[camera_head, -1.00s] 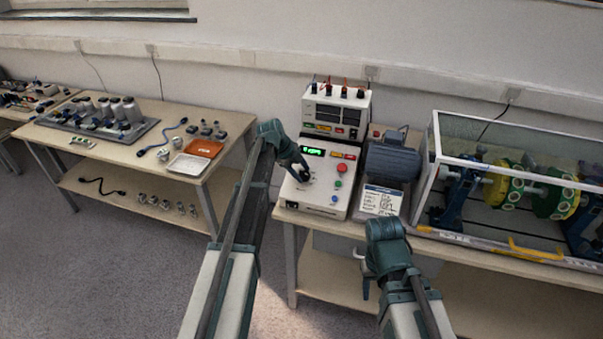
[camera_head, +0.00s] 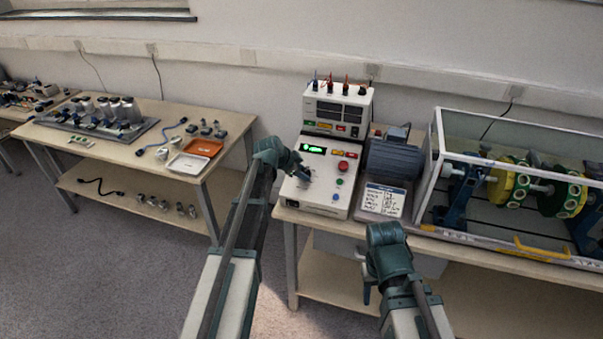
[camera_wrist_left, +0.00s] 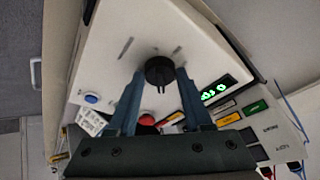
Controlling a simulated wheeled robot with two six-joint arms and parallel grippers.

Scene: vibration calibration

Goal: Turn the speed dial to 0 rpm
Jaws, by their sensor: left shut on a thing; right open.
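The white control unit (camera_head: 322,200) stands on the right-hand bench, with a lit green display (camera_head: 313,149). Its black speed dial (camera_wrist_left: 160,70) shows in the left wrist view, between the fingertips of my left gripper (camera_wrist_left: 160,88). That gripper is shut on the dial. In the head view my left gripper (camera_head: 304,179) reaches down onto the unit's face and hides most of the dial. The display digits (camera_wrist_left: 214,91) are too small and tilted to read surely. My right gripper (camera_head: 368,284) is open in front of the bench, away from the unit.
Red (camera_head: 343,166), green and blue (camera_head: 336,197) buttons lie right of the dial. A motor (camera_head: 393,160), a label card (camera_head: 384,198) and a glazed rotor case (camera_head: 520,150) stand to the right. Another bench (camera_head: 110,150) with parts and trays is at left.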

